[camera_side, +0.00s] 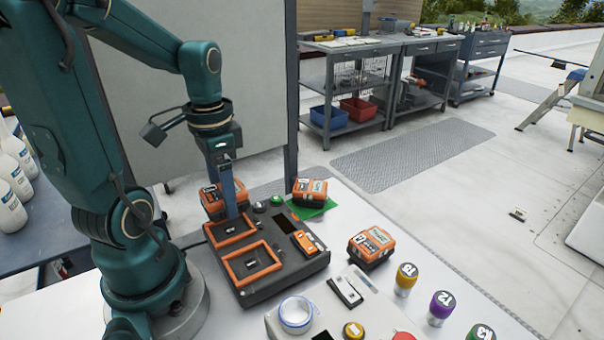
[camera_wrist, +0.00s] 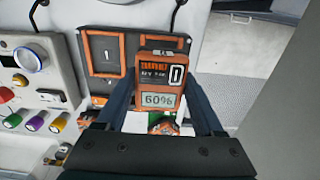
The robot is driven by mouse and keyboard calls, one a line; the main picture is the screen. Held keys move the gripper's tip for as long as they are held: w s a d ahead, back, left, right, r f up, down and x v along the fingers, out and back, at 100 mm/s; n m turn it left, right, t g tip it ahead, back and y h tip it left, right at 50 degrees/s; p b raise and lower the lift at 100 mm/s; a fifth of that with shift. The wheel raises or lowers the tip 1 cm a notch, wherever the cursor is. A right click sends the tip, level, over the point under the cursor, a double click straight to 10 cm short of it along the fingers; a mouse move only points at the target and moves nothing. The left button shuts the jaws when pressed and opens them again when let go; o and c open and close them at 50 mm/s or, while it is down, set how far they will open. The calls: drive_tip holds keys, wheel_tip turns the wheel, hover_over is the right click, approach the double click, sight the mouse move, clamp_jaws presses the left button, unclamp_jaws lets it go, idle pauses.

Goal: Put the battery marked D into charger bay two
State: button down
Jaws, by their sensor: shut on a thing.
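An orange and black battery (camera_wrist: 163,72) is between the two fingers of my gripper (camera_wrist: 160,92) in the wrist view. It shows a letter that looks like D and a 60% display. In the side view my gripper (camera_side: 232,210) is shut on this battery (camera_side: 211,200), partly behind the finger, at the far end of the black charger (camera_side: 290,270). The charger has two orange-framed bays. The near bay (camera_side: 250,263) is empty, and the far bay (camera_side: 230,231) looks empty. Bay one (camera_wrist: 106,52) is empty in the wrist view; the held battery hides much of the other bay.
A battery (camera_side: 311,186) sits on a green mat (camera_side: 316,210) behind the charger. Another battery (camera_side: 371,242) stands right of it. A control box (camera_side: 345,320) with a round dial is in front. Coloured numbered cylinders (camera_side: 440,304) line the right edge.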

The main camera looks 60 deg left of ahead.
drive_tip(key=shift+f, duration=2.25)
drive_tip(key=shift+f, duration=0.1)
unclamp_jaws()
wheel_tip(320, 180, up, 12)
drive_tip(key=shift+w+d, duration=0.1)
drive_tip(key=shift+d, duration=0.2)
drive_tip(key=shift+w+d+f+t, duration=0.2)
drive_tip(key=shift+d+t, duration=0.75)
drive_tip(key=shift+d, duration=0.8)
drive_tip(key=shift+w+d+f+t, duration=0.1)
drive_tip(key=shift+d+f+t, duration=0.1)
drive_tip(key=shift+d+t, duration=1.15)
drive_tip(key=shift+w+d+f+t, duration=0.15)
drive_tip(key=shift+d+t, duration=0.35)
drive_tip(key=shift+d, duration=1.65)
